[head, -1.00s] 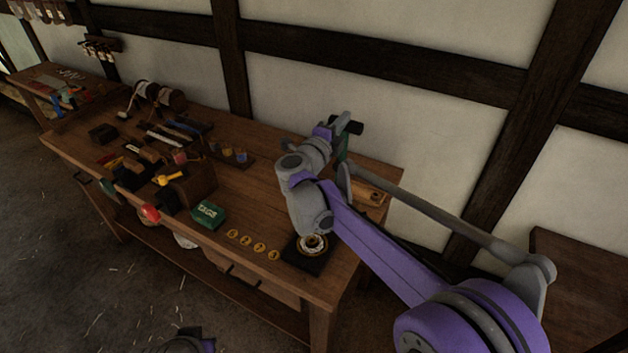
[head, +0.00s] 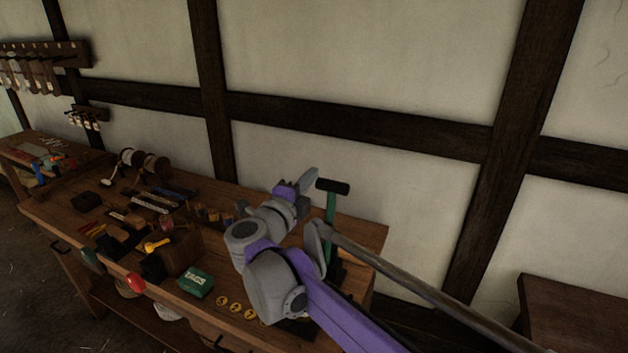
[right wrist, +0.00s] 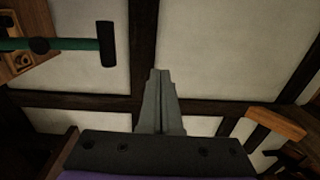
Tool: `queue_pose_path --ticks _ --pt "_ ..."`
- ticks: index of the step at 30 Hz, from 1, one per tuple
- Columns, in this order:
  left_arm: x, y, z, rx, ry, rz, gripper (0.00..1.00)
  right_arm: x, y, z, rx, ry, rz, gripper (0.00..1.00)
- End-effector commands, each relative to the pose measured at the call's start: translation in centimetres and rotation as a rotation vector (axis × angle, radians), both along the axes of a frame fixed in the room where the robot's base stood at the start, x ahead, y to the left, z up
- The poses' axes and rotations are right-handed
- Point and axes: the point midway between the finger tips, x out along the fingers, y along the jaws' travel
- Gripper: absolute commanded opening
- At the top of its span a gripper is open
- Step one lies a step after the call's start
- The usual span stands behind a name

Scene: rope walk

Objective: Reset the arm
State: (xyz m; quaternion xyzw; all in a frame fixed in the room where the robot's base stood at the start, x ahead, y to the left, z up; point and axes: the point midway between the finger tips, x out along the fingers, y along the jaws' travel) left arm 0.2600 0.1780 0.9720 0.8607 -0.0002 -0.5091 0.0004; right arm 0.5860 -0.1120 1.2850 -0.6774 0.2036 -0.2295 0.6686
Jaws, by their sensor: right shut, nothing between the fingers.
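My right arm reaches in from the lower right of the head view, above the right part of the wooden workbench (head: 353,232). Its gripper (head: 309,177) is raised and points toward the wall. In the right wrist view the two grey fingers (right wrist: 161,72) are pressed together with nothing between them. A green post with a dark crossbar (head: 332,187) stands just right of the gripper in the head view. It also shows at the upper left of the right wrist view (right wrist: 108,44), apart from the fingers. My left gripper is not in view.
A green TAGS box (head: 195,282) and several yellow discs (head: 235,307) lie near the bench's front edge. Tools and spools (head: 157,165) crowd its left part. The timbered wall (head: 400,110) stands behind. A wooden surface (head: 570,312) is at lower right.

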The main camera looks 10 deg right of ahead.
Motion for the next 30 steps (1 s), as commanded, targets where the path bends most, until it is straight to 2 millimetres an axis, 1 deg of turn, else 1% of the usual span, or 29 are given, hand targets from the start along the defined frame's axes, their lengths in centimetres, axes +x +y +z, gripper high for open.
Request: queue_pose_path --ticks 8,11,14,16,17,19,20,23,26,27,29,30 --pt "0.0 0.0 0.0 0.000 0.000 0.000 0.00 0.0 0.0 0.0 -0.001 0.000 0.001 0.00" --pt "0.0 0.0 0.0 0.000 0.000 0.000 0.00 -0.1 -0.1 0.5 -0.030 -0.005 0.037 0.00" --pt "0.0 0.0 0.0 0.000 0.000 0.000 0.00 -0.3 0.0 1.5 -0.124 -0.008 0.144 0.00" --pt "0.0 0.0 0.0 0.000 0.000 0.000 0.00 -0.9 0.6 2.0 -0.233 0.004 0.264 0.00" --pt "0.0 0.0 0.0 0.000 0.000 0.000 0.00 -1.4 1.0 2.0 -0.289 0.016 0.322 0.00" --pt "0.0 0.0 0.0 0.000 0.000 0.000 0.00 -2.8 2.0 1.1 -0.427 0.064 0.460 0.00" --pt "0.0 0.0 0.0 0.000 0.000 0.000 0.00 -3.6 2.4 0.4 -0.485 0.093 0.518 0.00" --pt "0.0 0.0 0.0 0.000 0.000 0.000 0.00 -7.0 3.5 -3.5 -0.679 0.222 0.700 0.00" --pt "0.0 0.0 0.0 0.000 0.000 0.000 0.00 -11.3 3.5 -9.2 -0.856 0.405 0.867 0.00" --pt "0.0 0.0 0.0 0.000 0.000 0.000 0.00 -13.2 3.2 -11.7 -0.914 0.486 0.925 0.00" --pt "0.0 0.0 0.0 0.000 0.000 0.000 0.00 -15.9 2.4 -15.3 -0.988 0.608 1.000 0.00" --pt "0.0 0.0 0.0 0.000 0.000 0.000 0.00 -17.8 1.6 -17.6 -1.027 0.690 1.042 0.00"
